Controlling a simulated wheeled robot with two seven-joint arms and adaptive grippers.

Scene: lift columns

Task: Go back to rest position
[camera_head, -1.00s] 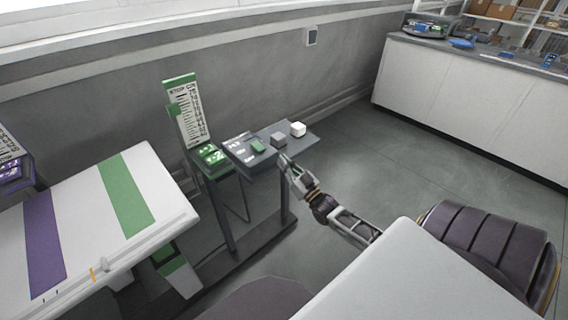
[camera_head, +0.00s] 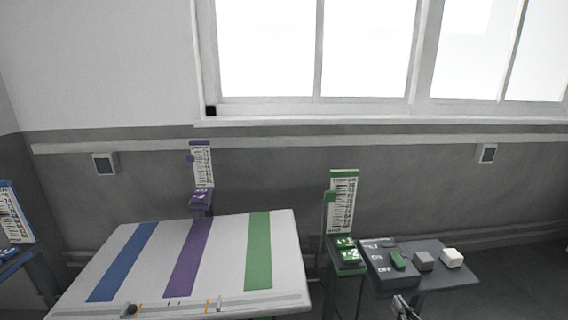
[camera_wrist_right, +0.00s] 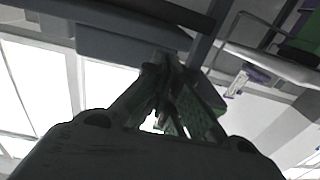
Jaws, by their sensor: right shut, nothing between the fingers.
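My right gripper (camera_head: 404,306) shows at the bottom edge of the head view, just in front of and below the small grey console (camera_head: 382,278). In the right wrist view its fingers (camera_wrist_right: 165,95) are together with nothing between them. The view points upward past them to the underside of a dark panel and bright windows. My left gripper is in neither view.
A white table (camera_head: 225,255) with blue, purple and green stripes stands at the left. The green control box (camera_head: 346,258), a green scale board (camera_head: 342,205), a grey block (camera_head: 423,261) and a white block (camera_head: 452,258) are at the right. A purple scale board (camera_head: 202,165) stands behind the table.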

